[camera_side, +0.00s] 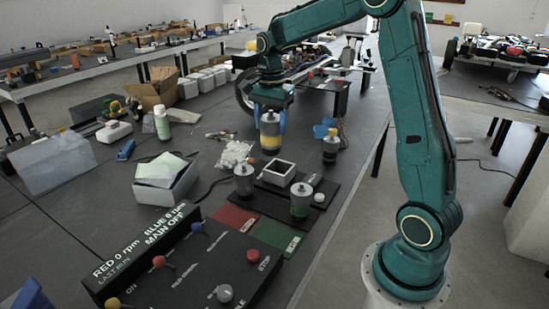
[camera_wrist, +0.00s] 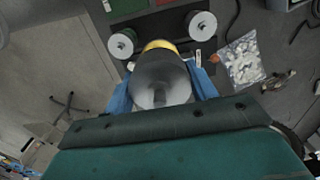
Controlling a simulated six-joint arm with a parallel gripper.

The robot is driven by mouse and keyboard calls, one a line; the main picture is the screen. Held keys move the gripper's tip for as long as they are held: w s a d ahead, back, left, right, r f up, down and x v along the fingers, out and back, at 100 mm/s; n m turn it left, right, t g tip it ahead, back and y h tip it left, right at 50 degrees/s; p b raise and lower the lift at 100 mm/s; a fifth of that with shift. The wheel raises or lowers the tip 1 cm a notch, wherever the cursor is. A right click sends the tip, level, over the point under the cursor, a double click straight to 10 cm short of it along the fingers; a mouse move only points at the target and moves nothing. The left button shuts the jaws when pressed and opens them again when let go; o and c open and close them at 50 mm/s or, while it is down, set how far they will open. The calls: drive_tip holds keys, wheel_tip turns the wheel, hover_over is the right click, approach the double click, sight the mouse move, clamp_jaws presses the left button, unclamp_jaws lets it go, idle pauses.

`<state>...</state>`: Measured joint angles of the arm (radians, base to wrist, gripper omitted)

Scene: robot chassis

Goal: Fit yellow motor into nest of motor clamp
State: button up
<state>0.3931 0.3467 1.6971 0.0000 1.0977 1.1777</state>
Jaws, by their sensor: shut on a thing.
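The yellow motor (camera_side: 270,132) is a grey cylinder with a yellow band at its lower part. It hangs upright in my gripper (camera_side: 270,116), whose blue fingers are shut on its sides. In the wrist view the motor (camera_wrist: 162,84) fills the middle between the blue fingertips of my gripper (camera_wrist: 162,78), with a yellow rim at its far end. A white square frame (camera_side: 279,173), which looks like the motor clamp's nest, sits on a dark plate (camera_side: 322,192). The held motor is above and behind it in the side view, apart from it. In the wrist view the motor hides the nest.
A red mat (camera_side: 234,219), green mat (camera_side: 277,236) and control box (camera_side: 185,262) lie in front. A clear bag (camera_wrist: 243,60) lies nearby.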

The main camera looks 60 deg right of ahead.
drive_tip(key=shift+w+d+r, duration=0.1)
drive_tip(key=shift+d, duration=0.05)
idle(0.5)
drive_tip(key=shift+w+d, duration=0.25)
drive_tip(key=shift+d, duration=0.25)
drive_tip(key=w+d+r, duration=0.1)
drive_tip(key=w+d, duration=0.3)
drive_tip(key=d, duration=0.8)
drive_tip(key=shift+d, duration=0.15)
wheel_tip(320, 180, down, 16)
drive_tip(key=shift+r, duration=0.15)
drive_tip(key=shift+f, duration=2.15)
drive_tip(key=shift+f, duration=0.15)
